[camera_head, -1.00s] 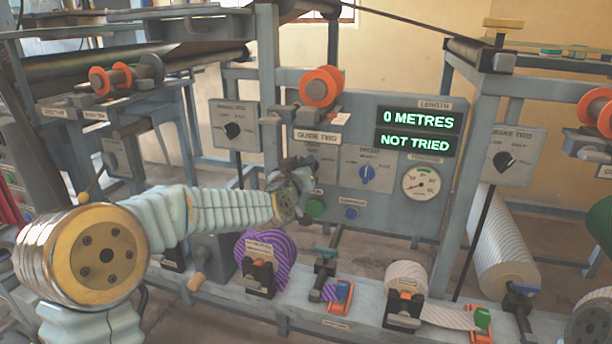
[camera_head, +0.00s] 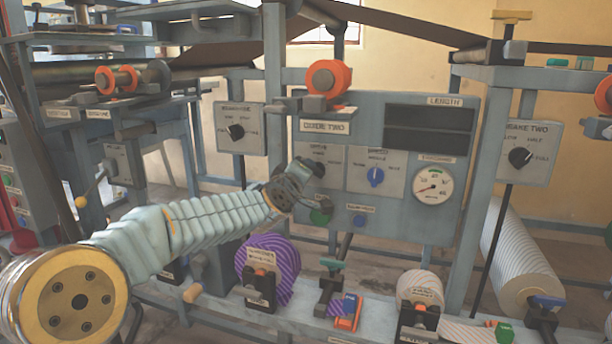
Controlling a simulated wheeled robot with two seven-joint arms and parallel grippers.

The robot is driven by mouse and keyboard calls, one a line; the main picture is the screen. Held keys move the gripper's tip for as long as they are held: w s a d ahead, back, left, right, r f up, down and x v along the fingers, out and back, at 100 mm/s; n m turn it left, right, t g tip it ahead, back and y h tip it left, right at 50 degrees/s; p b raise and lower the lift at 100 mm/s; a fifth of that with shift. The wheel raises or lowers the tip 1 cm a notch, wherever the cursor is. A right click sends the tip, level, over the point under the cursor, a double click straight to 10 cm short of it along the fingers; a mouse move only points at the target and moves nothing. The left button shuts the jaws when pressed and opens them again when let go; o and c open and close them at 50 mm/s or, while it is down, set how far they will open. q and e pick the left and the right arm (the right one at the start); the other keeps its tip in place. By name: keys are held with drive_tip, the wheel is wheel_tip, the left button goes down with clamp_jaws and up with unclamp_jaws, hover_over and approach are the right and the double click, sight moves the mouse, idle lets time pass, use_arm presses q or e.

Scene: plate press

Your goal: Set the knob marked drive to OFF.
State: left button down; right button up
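The control panel (camera_head: 345,215) carries a left-hand knob plate with a small label that is hard to read, probably the drive one. Its dark knob (camera_head: 317,168) is largely hidden by my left gripper (camera_head: 308,170), whose tip is at or right in front of it. I cannot tell which mark the knob points to, whether the fingers touch it, or how far they are apart. To its right is a blue knob (camera_head: 376,177) on its own plate, pointing about upward. The two display windows (camera_head: 428,129) are dark. My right gripper is not in view.
A green button (camera_head: 320,217) and a blue button (camera_head: 359,221) sit just below the knobs, close to my gripper. A round gauge (camera_head: 432,185) is at the right. Orange rollers (camera_head: 327,78) are above. Purple striped (camera_head: 268,268) and pale rolls stand on the bench below.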

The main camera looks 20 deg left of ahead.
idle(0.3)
use_arm(q)
drive_tip(key=c, duration=1.1)
unclamp_jaws()
drive_tip(key=shift+c, duration=0.2)
drive_tip(key=s, duration=1.3)
drive_tip(key=shift+s+a, duration=0.25)
drive_tip(key=shift+s, duration=0.15)
